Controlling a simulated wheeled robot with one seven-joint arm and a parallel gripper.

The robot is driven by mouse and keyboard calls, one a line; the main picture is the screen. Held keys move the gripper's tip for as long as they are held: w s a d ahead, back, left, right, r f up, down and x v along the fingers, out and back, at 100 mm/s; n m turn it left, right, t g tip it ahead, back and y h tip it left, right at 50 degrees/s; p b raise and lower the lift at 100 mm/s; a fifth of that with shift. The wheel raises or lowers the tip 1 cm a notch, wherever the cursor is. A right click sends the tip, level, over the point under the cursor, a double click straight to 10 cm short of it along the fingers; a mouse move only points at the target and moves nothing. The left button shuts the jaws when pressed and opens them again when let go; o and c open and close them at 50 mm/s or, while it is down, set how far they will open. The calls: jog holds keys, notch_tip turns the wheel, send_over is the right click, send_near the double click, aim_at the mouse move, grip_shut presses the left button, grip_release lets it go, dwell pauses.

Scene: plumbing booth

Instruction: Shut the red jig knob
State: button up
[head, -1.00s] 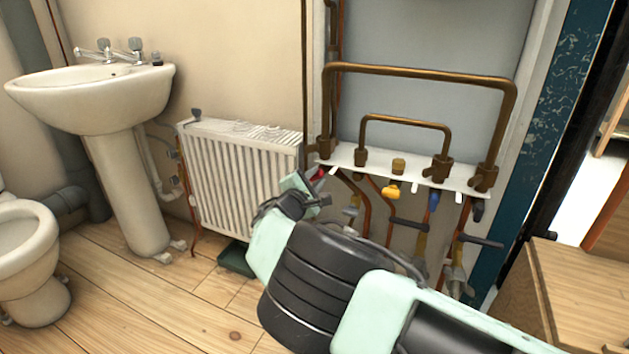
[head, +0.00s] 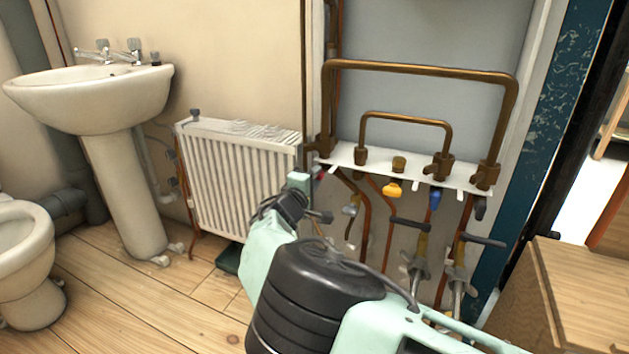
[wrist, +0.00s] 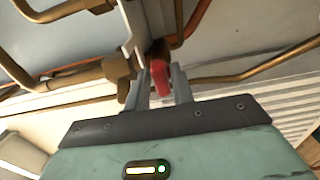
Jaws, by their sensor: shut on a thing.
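The red jig knob (wrist: 160,80) sits under the left end of the white jig plate, below a brass fitting. In the wrist view it lies between the two fingers of my gripper (wrist: 162,85), which is shut on it. In the head view only a small part of the red knob (head: 319,172) shows beside my gripper (head: 308,177). My wrist hides most of the fingers there. The knob's exact angle is hard to tell.
The jig plate (head: 400,166) carries copper pipe loops, a yellow knob (head: 392,190) and a blue knob (head: 435,199). A white radiator (head: 240,175) stands close left of my gripper. Several pipes run below the plate. A wooden box (head: 575,290) is at the right.

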jog(key=shift+a+f, duration=0.1)
dwell(0.3)
jog(key=o, duration=0.8)
jog(key=p+v, duration=0.4)
jog(key=v, duration=1.3)
jog(key=shift+s+p, duration=0.25)
jog(key=shift+p, duration=0.05)
